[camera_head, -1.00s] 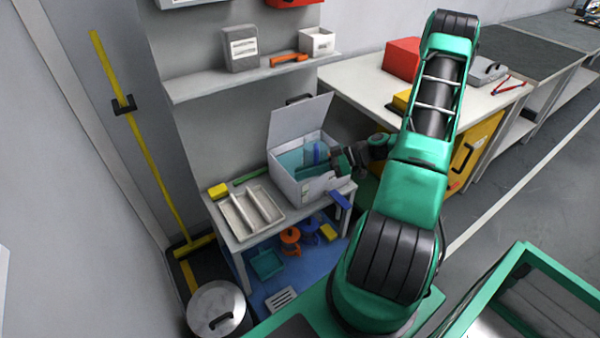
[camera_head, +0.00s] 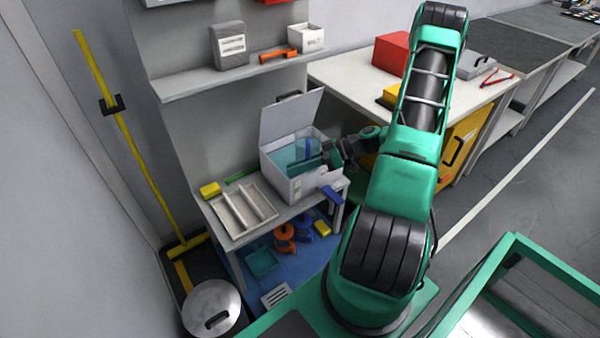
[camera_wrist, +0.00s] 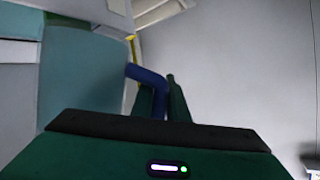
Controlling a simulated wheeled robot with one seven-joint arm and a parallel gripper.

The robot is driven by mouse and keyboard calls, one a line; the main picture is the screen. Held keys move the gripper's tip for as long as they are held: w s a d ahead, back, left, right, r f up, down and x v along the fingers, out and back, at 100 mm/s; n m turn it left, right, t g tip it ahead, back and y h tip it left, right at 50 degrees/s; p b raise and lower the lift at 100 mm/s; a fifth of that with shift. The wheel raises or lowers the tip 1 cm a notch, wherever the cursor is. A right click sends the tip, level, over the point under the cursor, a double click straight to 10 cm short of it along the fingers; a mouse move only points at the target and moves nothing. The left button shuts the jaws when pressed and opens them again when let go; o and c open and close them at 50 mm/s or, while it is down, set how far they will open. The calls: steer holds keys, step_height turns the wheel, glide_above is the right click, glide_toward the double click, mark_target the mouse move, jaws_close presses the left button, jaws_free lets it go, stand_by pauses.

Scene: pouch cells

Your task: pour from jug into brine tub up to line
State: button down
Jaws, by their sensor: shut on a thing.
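The brine tub (camera_head: 309,186) is a pale box with its lid raised, standing on a small bench in the head view. Teal liquid (camera_head: 287,158) shows inside it; I cannot make out a fill line. The jug (camera_head: 301,148) is see-through with a blue handle, small in this view, at the tub's opening. My gripper (camera_head: 328,157) reaches in from the right over the tub's rim. In the wrist view my gripper (camera_wrist: 163,98) is shut on the jug's blue handle (camera_wrist: 147,76), and the teal jug body (camera_wrist: 85,80) fills the left. Its tilt and any stream cannot be told.
A divided tray (camera_head: 243,212) and a yellow block (camera_head: 210,189) lie left of the tub. A shelf (camera_head: 235,75) runs above. A blue item (camera_head: 333,195) sits at the bench's right edge. A lidded bin (camera_head: 212,305) stands at the lower left.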

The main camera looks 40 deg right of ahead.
steer(key=shift+s+a+r+m+y, duration=0.15)
steer(key=shift+r+m+y, duration=0.2)
steer(key=shift+r, duration=0.5)
stand_by(0.8)
steer(key=shift+r+m, duration=0.2)
steer(key=shift+m, duration=0.05)
steer(key=shift+r+g, duration=0.4)
stand_by(0.6)
steer(key=shift+r+m, duration=0.25)
steer(key=shift+m, duration=0.15)
steer(key=shift+r+y, duration=0.35)
steer(key=shift+r, duration=0.05)
stand_by(1.0)
steer(key=shift+r+m, duration=0.25)
steer(key=shift+m, duration=0.15)
steer(key=shift+r, duration=0.4)
stand_by(0.9)
steer(key=shift+r+m+g+y, duration=0.25)
steer(key=shift+m+g+y, duration=0.05)
steer(key=shift+m, duration=0.1)
